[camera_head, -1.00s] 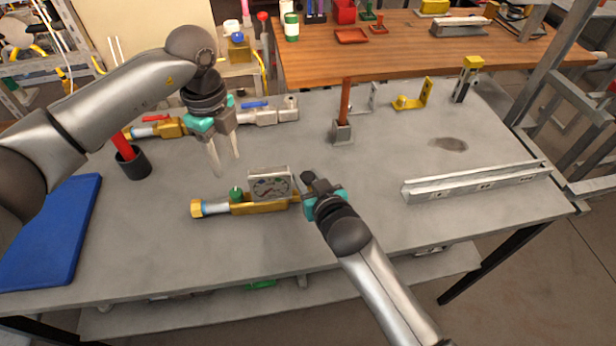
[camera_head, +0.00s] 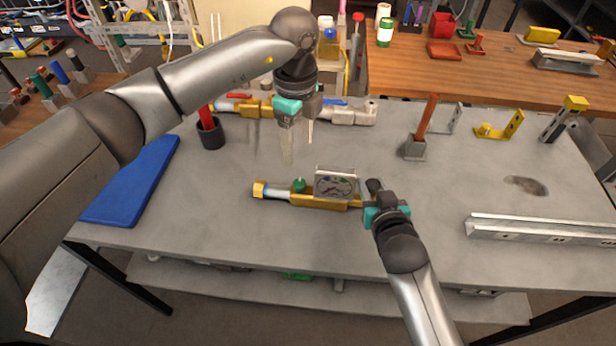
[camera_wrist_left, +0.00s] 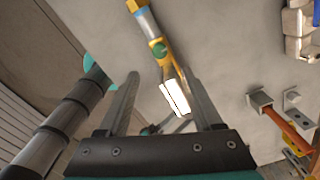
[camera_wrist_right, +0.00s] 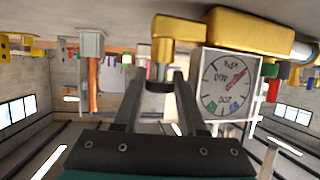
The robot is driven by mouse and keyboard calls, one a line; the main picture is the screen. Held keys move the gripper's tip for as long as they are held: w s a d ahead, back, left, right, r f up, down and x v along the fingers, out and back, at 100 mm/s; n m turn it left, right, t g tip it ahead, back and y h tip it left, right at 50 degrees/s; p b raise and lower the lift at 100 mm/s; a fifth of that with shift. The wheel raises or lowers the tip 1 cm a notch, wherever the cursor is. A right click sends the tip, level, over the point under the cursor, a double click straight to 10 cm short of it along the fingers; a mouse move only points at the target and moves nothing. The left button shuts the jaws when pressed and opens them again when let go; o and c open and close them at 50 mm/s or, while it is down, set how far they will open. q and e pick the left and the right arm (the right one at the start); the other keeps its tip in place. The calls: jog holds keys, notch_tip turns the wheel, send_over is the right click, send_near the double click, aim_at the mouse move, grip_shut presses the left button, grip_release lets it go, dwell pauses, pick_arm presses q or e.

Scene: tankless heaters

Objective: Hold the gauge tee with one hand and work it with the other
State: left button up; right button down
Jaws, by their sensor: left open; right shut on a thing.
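The gauge tee (camera_head: 318,201) is a brass pipe piece with a square white dial gauge (camera_head: 337,184), a green knob (camera_head: 299,185) and a blue band near its left end. It lies over the grey table in the middle of the head view. My right gripper (camera_head: 374,198) is shut on its right end; the right wrist view shows the brass end (camera_wrist_right: 178,32) at the fingers. My left gripper (camera_head: 297,150) is open and empty, fingers down, above and behind the tee. The left wrist view shows the tee (camera_wrist_left: 152,30) beyond the fingers, with the green knob (camera_wrist_left: 159,50) visible.
Valve assemblies with red and blue handles (camera_head: 325,108) lie along the back edge. A black cup (camera_head: 210,135) and blue mat (camera_head: 135,185) are at left. A red-handled block (camera_head: 415,148) stands behind right; a metal channel (camera_head: 545,230) lies at right.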

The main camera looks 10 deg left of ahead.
aim_at(299, 183)
pick_arm(q)
notch_tip(299, 183, down, 11)
jog(key=shift+f+n, duration=0.1)
jog(key=shift+n, duration=1)
grip_shut()
